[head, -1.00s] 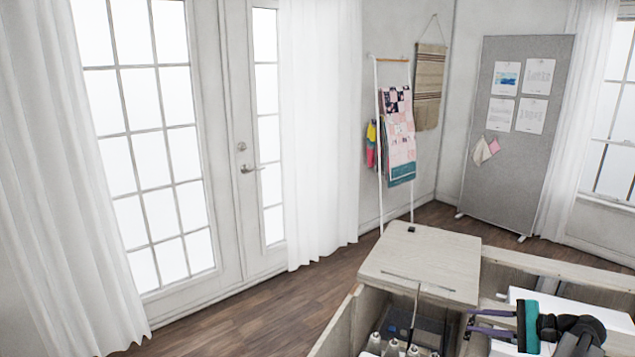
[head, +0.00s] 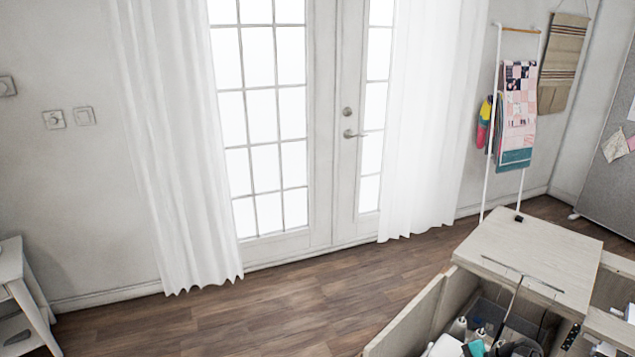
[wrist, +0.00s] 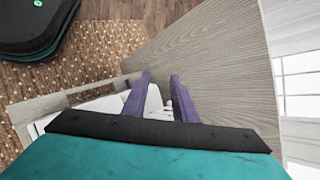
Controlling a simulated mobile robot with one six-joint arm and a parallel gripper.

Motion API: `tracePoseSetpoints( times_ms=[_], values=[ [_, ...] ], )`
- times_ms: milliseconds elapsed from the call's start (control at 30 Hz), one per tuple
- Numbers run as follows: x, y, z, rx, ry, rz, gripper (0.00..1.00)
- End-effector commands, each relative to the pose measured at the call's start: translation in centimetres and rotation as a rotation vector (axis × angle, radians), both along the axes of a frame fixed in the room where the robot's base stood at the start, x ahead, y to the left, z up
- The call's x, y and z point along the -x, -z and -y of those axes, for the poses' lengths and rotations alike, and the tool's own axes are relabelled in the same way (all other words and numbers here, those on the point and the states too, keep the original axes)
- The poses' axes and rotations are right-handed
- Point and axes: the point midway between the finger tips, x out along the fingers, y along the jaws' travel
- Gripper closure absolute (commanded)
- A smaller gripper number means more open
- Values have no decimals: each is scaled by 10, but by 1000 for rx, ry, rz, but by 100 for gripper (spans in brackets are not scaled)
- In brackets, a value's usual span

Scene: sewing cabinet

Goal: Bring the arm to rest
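In the wrist view my gripper (wrist: 160,88) has its two purple fingers spread apart, with a clear gap and nothing held between them. Its teal body fills the bottom of that view. The fingers point toward the pale wooden sewing cabinet, whose wood panel (wrist: 215,60) lies beyond and to the right. In the head view the cabinet's flat top (head: 540,250) is at the lower right. A small teal patch at the bottom edge there seems to be part of my gripper; its fingers cannot be made out in that view.
The open cabinet compartment holds bottles (head: 458,327). A woven rug (wrist: 95,62) and a dark, teal-edged object (wrist: 35,25) show in the wrist view. Wooden floor (head: 270,310) lies clear before the curtained doors. A white side table (head: 22,290) stands at left.

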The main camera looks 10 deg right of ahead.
Motion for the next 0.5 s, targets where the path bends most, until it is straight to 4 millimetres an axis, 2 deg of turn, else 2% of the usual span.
tracePoseSetpoints(
  times_ms=[33,100,267,500],
  values=[
    [1,14,-17,12,-38,-17,74],
    [3,29,-36,32,-84,-39,74],
    [13,64,-79,79,-199,-84,74],
    [36,111,-135,156,-379,-144,74]
  ],
)
